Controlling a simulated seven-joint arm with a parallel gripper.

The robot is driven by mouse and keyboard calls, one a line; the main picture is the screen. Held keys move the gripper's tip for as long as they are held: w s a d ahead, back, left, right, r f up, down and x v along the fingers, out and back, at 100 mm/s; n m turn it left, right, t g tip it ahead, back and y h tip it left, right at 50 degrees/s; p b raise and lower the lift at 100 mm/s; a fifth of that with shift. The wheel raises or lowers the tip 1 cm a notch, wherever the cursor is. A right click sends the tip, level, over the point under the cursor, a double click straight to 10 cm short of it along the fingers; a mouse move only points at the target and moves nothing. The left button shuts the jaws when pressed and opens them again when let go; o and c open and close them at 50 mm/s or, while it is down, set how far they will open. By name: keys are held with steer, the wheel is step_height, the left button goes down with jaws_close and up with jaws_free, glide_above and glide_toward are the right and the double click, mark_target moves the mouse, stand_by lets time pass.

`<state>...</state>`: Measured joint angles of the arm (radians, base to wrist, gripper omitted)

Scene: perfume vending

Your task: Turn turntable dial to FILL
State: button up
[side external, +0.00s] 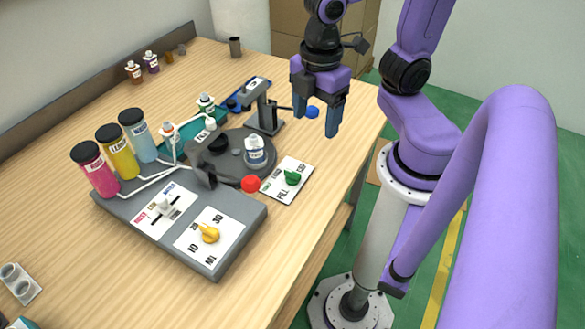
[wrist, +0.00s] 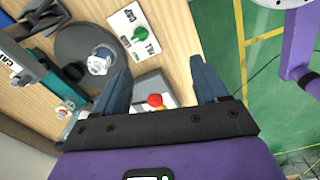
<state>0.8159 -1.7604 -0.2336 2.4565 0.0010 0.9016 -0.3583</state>
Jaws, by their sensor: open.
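The turntable dial is a green knob (side external: 292,177) on a white label plate (side external: 283,191) at the table's right edge. FILL is printed on the plate's near side; the other labels are small. I cannot tell which label the knob points at. It also shows in the wrist view (wrist: 140,33), beyond my fingertips. The dark round turntable (side external: 232,169) is beside the plate and carries a white-capped bottle (side external: 255,152). My gripper (side external: 315,120) is open and raised above the table, up and right of the dial in the side view, touching nothing that I can make out.
A capping press (side external: 263,108) stands behind the turntable, and a blue ball knob (side external: 312,113) shows between my fingers. A red ball knob (side external: 251,184) is left of the dial plate. A grey console (side external: 185,225) with a yellow dial (side external: 208,233) lies nearer. Coloured jars (side external: 95,169) stand left.

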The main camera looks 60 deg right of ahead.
mark_target(292, 172)
steer(key=w+n, duration=0.3)
steer(key=w, duration=0.2)
step_height(292, 172, down, 18)
steer(key=shift+d+r, duration=0.1)
steer(key=shift+d, duration=0.05)
stand_by(0.7)
steer(key=c, duration=1.1)
